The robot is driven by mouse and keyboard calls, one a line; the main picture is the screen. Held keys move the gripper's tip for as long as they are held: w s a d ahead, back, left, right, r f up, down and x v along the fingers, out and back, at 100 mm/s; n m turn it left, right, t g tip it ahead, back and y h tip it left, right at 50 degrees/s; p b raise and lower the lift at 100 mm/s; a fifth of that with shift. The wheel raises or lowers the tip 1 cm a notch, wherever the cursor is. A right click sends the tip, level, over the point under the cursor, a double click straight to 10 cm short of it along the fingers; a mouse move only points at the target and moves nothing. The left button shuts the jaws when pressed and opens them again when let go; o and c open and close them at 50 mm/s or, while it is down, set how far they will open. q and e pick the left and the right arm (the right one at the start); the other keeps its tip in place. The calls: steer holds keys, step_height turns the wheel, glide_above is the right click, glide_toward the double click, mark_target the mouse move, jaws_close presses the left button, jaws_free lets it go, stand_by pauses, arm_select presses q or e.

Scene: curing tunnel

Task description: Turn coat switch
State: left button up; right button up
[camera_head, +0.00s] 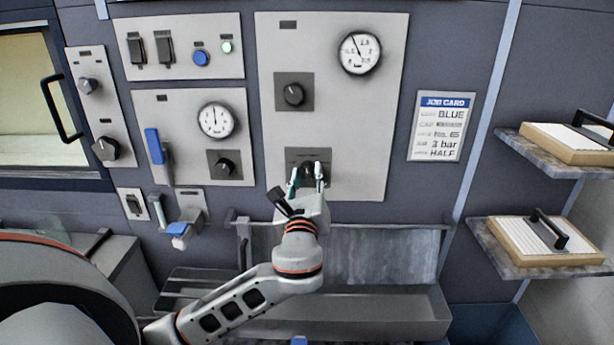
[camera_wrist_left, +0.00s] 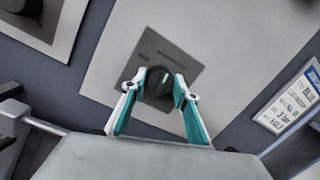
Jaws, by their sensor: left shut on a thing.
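A black rotary switch (camera_wrist_left: 157,82) sits on a dark square plate (camera_wrist_left: 177,55) low on the tall light panel (camera_head: 345,110). My left gripper (camera_head: 307,178) reaches up to it from below, its teal-lined fingers one on each side of the knob, and is shut on it. In the left wrist view the gripper (camera_wrist_left: 158,90) also has the knob between its fingertips. The fingers and wrist hide part of the knob and any label near it in the head view. My right gripper is not in view.
Above the switch are another knob (camera_head: 294,94) and a gauge (camera_head: 360,53). A job card (camera_head: 441,127) hangs to the right, reading BLUE, 3 bar and HALF. A grey trough (camera_head: 390,310) lies below. Two shelves (camera_head: 500,262) with framed screens stand at right.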

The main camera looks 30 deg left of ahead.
arm_select(q)
steer(key=n, duration=0.3)
steer(key=shift+y, duration=0.3)
steer(key=n, duration=0.3)
steer(key=shift+f+n+g+y, duration=0.1)
steer(key=shift+n+g+y, duration=0.2)
steer(key=shift+g, duration=0.1)
steer(key=n, duration=0.3)
steer(key=shift+n+b, duration=0.3)
steer(key=shift+b, duration=0.05)
steer(key=shift+n+g, duration=0.3)
steer(key=shift+n, duration=1)
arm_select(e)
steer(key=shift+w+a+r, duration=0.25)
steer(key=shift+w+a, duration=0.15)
arm_select(q)
steer(key=shift+n+y, duration=0.3)
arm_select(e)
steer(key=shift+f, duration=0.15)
arm_select(q)
steer(key=o, duration=1.1)
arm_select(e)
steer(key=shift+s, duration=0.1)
